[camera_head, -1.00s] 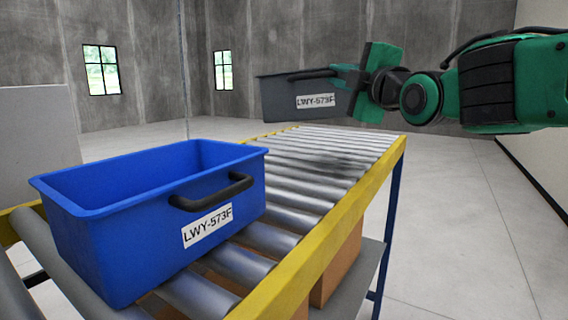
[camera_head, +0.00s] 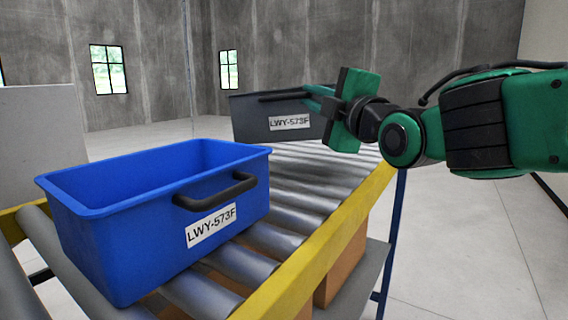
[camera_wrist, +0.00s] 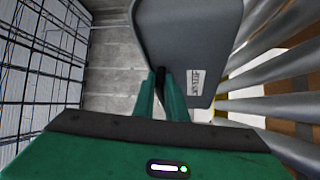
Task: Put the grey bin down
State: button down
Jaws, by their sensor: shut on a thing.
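The grey bin (camera_head: 270,122) has a dark handle and a white label reading LWY-573F. In the head view it is at the far end of the roller conveyor (camera_head: 318,177), behind the blue bin. My gripper (camera_head: 316,98) is shut on the grey bin's handle from the right. The wrist view shows the grey bin (camera_wrist: 190,45) ahead of my gripper (camera_wrist: 162,82), with the fingers at the handle and rollers to the right. I cannot tell whether the bin's underside touches the rollers.
A blue bin (camera_head: 110,245) with a black handle and the same label stands on the near rollers at left. A yellow rail (camera_head: 330,240) edges the conveyor. Cardboard boxes (camera_head: 342,265) sit on a shelf below. Rollers between the two bins are clear.

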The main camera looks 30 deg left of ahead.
jog(key=shift+d+f+m+y, duration=0.15)
jog(key=shift+m+y, duration=0.15)
jog(key=shift+m, duration=0.1)
notch_tip(320, 180, down, 10)
jog(key=shift+s, duration=0.1)
jog(key=c, duration=1.8)
grip_release()
jog(key=shift+f, duration=0.1)
jog(key=shift+o, duration=0.2)
